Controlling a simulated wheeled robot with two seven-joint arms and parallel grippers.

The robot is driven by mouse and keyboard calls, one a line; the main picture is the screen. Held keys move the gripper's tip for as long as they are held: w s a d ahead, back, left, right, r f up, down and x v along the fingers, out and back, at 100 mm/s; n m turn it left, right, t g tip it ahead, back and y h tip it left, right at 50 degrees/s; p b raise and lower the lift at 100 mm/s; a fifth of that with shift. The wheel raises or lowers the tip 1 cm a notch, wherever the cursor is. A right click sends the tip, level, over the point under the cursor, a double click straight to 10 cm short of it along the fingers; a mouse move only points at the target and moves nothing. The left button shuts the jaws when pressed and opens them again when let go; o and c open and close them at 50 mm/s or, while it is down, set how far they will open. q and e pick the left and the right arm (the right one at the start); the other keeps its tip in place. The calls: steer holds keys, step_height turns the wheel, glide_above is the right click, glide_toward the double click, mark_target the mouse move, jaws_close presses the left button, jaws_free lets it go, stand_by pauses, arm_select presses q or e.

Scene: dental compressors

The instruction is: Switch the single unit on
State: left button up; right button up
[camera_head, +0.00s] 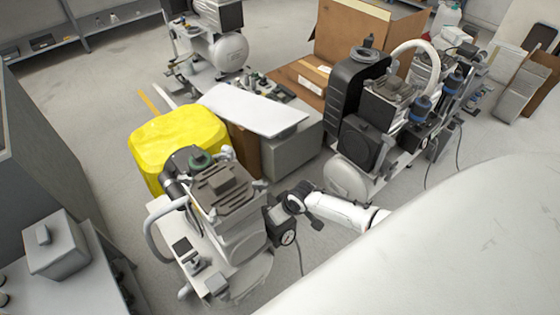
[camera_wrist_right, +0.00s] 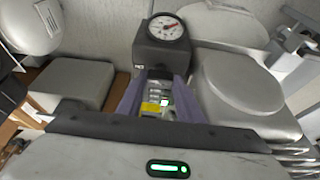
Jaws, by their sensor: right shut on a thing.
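The single unit is a compressor (camera_head: 228,195) standing alone at the front, with a brown-grey ribbed head and a white tank. A black switch box (camera_head: 277,222) with a round white gauge (camera_head: 288,237) sits on its right side. My right gripper (camera_head: 285,205) reaches in from the right and is at the top of this box. In the right wrist view, the box (camera_wrist_right: 160,58) and its gauge (camera_wrist_right: 172,29) are just beyond my fingertips (camera_wrist_right: 160,80), which are shut on the box's upper part. The exact contact is partly hidden. My left gripper is out of view.
A yellow container (camera_head: 175,138) stands behind the unit. A white panel (camera_head: 252,110) lies on a grey box to its right. A larger compressor group (camera_head: 375,120) stands at the right, and another compressor (camera_head: 215,45) at the back. Bare floor (camera_head: 325,245) shows below my right arm.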

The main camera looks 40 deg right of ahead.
steer(key=o, duration=1.1)
steer(key=shift+p+v, duration=1.8)
steer(key=shift+v, duration=3.35)
